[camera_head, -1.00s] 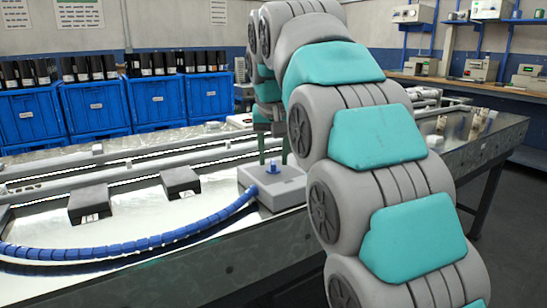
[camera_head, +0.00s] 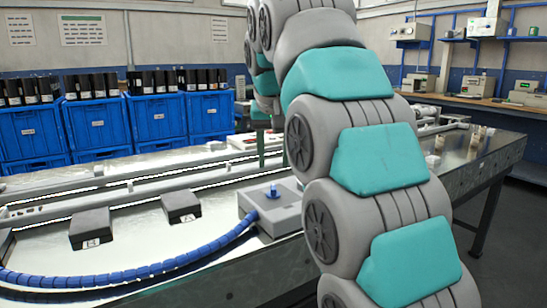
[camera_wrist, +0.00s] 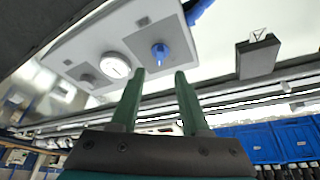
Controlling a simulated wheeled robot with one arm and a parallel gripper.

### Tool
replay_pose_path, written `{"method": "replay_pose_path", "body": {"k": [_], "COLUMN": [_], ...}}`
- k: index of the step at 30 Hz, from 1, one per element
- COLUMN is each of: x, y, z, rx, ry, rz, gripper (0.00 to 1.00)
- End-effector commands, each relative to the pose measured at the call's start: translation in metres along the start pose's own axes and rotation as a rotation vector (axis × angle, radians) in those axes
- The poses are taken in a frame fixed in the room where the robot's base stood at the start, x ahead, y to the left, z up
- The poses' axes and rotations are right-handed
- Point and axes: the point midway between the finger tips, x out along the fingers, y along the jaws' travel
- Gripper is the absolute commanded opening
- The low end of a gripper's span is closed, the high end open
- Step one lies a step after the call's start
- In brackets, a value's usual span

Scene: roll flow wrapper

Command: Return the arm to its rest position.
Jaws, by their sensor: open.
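My arm, grey with teal pads, fills the right middle of the head view, bent over the metal table (camera_head: 170,250). My gripper (camera_head: 273,160) shows partly behind the arm, its green fingers pointing down above the table, past the grey box. In the wrist view my gripper (camera_wrist: 158,75) has two green fingers spread apart, with nothing between them. Past the fingertips is the grey control box (camera_wrist: 105,50) with a blue knob (camera_wrist: 160,52) and a round white dial. The box (camera_head: 275,210) and its knob (camera_head: 273,190) also show in the head view, apart from the fingers.
Two dark blocks (camera_head: 91,227) (camera_head: 181,207) and a blue cable chain (camera_head: 130,272) lie left of the box. Rails cross the table. Blue crates (camera_head: 97,122) with dark items stand behind it. A shelf bench (camera_head: 500,100) is at the back right.

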Motion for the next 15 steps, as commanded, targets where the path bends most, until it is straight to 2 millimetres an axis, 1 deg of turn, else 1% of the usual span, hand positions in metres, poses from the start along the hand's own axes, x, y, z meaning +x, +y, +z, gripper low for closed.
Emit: {"method": "replay_pose_path", "body": {"k": [5, 8, 11, 14, 15], "x": [0.001, 0.006, 0.015, 0.024, 0.029], "y": [0.004, 0.014, 0.03, 0.048, 0.054], "z": [0.003, 0.013, 0.029, 0.051, 0.061], "rx": [0.0, -0.001, -0.002, -0.004, -0.005], "ry": [-0.006, -0.03, -0.064, -0.102, -0.119], "rz": [0.003, 0.013, 0.027, 0.038, 0.042], "gripper": [0.46, 0.46, 0.46, 0.46, 0.46]}}
